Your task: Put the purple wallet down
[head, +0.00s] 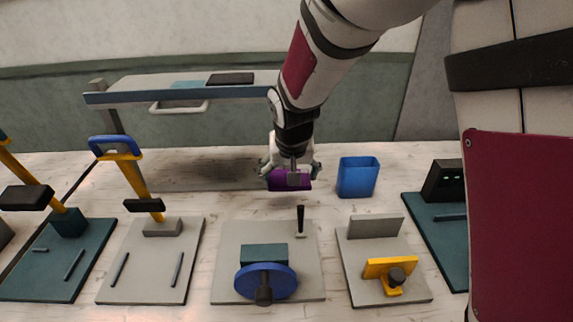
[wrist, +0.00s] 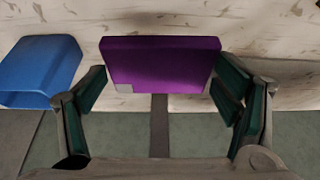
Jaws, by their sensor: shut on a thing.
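The purple wallet (head: 289,181) is in my gripper (head: 291,172) in the head view, above the pale wooden surface and left of the blue bin. In the wrist view the wallet (wrist: 162,64) lies across the space between the two dark green fingers of my gripper (wrist: 163,85). The fingers close on its left and right ends. The wallet's far side is hidden, and its exact height above the surface cannot be told.
A blue bin (head: 358,177) stands just right of the wallet. In front are a grey plate with a blue wheel (head: 265,281), a plate with a yellow part (head: 390,268) and lever stations at left (head: 150,227). A raised shelf (head: 130,97) is behind left.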

